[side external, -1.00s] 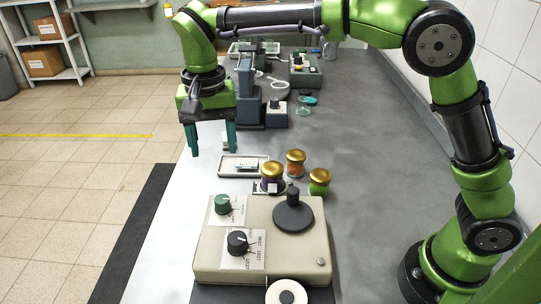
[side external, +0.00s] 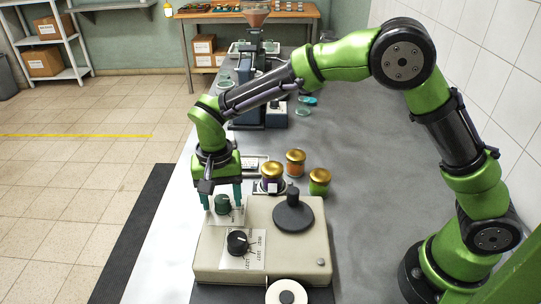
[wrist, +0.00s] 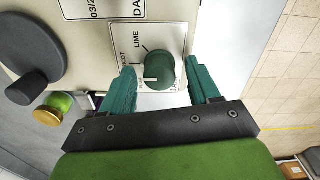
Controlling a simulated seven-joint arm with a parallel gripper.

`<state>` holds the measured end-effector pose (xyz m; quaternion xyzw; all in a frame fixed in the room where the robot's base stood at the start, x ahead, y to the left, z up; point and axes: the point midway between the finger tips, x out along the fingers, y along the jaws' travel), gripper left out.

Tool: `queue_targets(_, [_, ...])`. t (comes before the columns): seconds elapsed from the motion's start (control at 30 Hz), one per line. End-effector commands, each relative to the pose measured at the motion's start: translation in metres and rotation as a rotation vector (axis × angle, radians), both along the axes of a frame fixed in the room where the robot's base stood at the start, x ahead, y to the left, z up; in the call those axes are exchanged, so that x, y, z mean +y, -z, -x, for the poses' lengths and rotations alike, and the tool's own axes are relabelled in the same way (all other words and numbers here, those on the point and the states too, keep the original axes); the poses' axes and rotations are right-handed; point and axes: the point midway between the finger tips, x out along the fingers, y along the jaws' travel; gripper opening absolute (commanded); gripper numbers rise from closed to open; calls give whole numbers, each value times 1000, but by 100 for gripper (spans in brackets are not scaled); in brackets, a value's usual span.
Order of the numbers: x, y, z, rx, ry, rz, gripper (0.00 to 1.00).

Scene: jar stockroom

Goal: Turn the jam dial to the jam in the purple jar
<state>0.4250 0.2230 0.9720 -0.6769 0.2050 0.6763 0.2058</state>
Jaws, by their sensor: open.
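The green dial (side external: 222,204) sits on the rear left of the beige machine (side external: 262,267). In the wrist view the green dial (wrist: 160,71) stands on a white plate reading "LIME" and a word ending in "COT"; other lettering is partly hidden. I cannot tell its exact setting. My gripper (side external: 222,197) points down and is open, its teal fingers on either side of the dial, with gaps visible in the wrist view. The purple jar (side external: 267,184), gold-lidded with a pale label, stands behind the machine.
A black dial (side external: 238,243) on a lettered plate and a dark round part with a knob (side external: 293,214) share the machine top. An orange jar (side external: 295,168) and a green jar (side external: 319,188) stand near the purple one. Bare bench lies to the right.

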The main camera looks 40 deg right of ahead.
Motion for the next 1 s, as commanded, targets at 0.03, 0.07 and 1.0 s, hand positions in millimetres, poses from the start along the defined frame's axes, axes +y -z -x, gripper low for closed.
queue_targets(0.03, [0, 0, 0, 0, 0, 0, 61])
queue_targets(0.07, [0, 0, 0, 0, 0, 0, 61])
queue_targets(1.0, [0, -1, 0, 0, -150, 0, 5])
